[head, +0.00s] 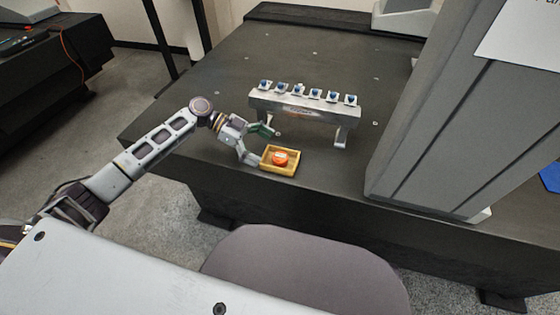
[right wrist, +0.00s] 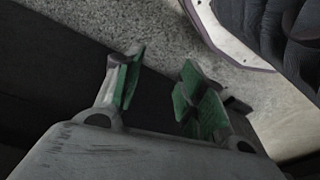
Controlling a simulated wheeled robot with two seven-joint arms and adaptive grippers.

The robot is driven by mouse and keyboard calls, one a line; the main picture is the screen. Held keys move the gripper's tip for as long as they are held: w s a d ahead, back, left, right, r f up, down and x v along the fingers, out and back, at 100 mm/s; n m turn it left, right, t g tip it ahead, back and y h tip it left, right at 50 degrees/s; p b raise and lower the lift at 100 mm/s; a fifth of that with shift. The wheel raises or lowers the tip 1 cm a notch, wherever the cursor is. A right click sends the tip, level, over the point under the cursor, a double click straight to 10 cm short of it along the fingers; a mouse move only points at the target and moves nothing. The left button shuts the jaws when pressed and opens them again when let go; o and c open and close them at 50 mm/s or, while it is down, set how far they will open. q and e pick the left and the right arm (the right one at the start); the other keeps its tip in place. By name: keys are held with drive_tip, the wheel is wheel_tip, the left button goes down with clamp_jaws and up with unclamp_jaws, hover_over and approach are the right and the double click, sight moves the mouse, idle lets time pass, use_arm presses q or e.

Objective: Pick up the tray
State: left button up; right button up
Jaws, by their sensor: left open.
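The tray (head: 283,171) is a small yellow, low-walled box on the near part of the dark table. A round orange-red object (head: 280,157) sits in it. My left gripper (head: 257,146) is open at the tray's left side in the head view. One finger is close to the tray's left wall and the other is above and behind its back left corner; I cannot tell whether either touches. My right gripper (right wrist: 160,84) shows in the right wrist view with green-padded fingers apart and nothing between them. The tray is not visible there.
A metal rack (head: 303,104) with a row of several blue-topped pieces stands just behind the tray. A large grey column (head: 440,110) rises to the right on the table (head: 235,75). A grey rounded seat-like shape (head: 305,270) is in front of the table.

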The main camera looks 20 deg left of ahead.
sight(276, 156)
use_arm(q)
drive_tip(key=shift+d, duration=0.1)
drive_tip(key=shift+s+x, duration=0.1)
drive_tip(key=shift+x, duration=1.15)
drive_tip(key=shift+s+x, duration=0.15)
drive_tip(key=shift+x, duration=1.1)
drive_tip(key=shift+c, duration=0.3)
drive_tip(key=c, duration=0.9)
